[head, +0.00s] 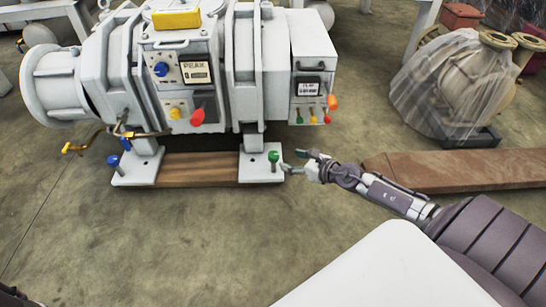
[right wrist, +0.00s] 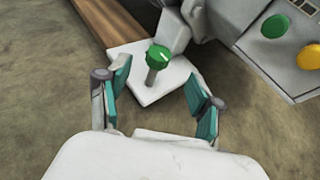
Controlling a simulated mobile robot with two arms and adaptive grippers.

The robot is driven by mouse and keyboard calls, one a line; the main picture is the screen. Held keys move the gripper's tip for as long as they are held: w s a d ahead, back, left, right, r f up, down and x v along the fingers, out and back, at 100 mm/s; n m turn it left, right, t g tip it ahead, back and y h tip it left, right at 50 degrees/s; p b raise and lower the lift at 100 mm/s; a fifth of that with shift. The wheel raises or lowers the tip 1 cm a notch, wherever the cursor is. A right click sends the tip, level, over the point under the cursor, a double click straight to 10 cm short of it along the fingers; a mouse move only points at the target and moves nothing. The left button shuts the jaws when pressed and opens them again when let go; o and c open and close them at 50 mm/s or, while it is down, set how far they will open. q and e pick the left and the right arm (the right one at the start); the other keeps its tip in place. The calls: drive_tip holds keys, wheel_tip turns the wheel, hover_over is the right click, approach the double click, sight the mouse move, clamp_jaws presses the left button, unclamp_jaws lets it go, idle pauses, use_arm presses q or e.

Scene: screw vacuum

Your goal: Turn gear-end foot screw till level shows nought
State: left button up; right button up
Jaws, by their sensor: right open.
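A green-headed foot screw (head: 273,157) stands upright on the white foot plate (head: 259,174) at the right end of the big grey-white pump (head: 240,70). It also shows in the right wrist view (right wrist: 158,56). My right gripper (head: 294,161) is open, just right of this screw in the head view. In the right wrist view, its teal-padded fingers (right wrist: 157,78) frame the screw from either side without visible contact. A blue-headed screw (head: 113,161) stands on the left foot plate. Two small displays, left (head: 196,72) and right (head: 310,88), are too small to read surely.
A wooden beam (head: 200,168) lies between the foot plates. A brown plank (head: 450,170) lies on the floor to the right, near my right arm. Plastic-wrapped equipment (head: 450,85) stands behind it. The floor in front of the pump is clear.

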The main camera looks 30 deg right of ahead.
sight(274, 155)
drive_tip(key=b+x, duration=0.3)
drive_tip(key=x, duration=0.6)
drive_tip(key=shift+a+f, duration=0.1)
